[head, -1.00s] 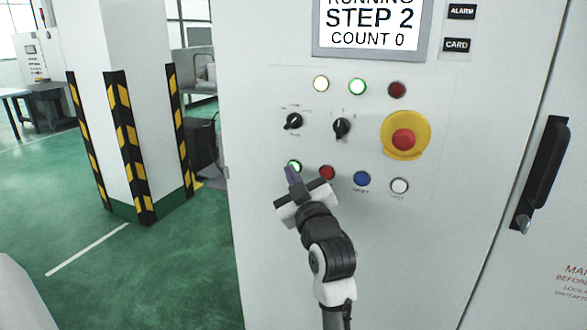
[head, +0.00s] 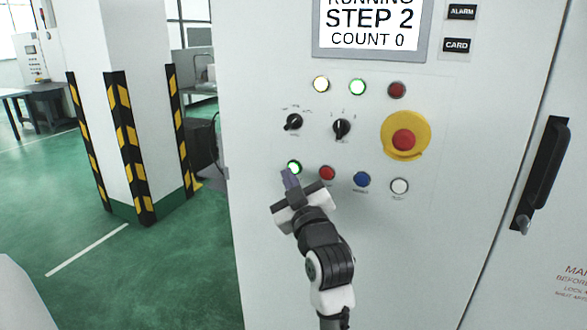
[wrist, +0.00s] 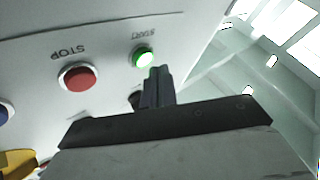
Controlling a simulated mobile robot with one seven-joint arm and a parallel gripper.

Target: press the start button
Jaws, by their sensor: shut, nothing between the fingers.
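The start button (head: 294,167) is green and lit, at the left end of the lower button row on the cabinet's front panel. In the wrist view the lit start button (wrist: 143,58) sits under the word START, just beyond my fingertips. My gripper (head: 288,176) is shut and empty, its fingertips just below the button in the head view. In the wrist view my gripper (wrist: 158,72) covers none of the button's lit face, or at most its edge; I cannot tell whether they touch. The screen (head: 372,25) reads RUNNING, STEP 2, COUNT 0.
A red stop button (head: 327,173) is right beside the start button, then a blue button (head: 362,179) and a white one (head: 399,186). Two black selector knobs (head: 341,128) and a red emergency stop (head: 404,140) sit above. A striped pillar (head: 135,130) stands left.

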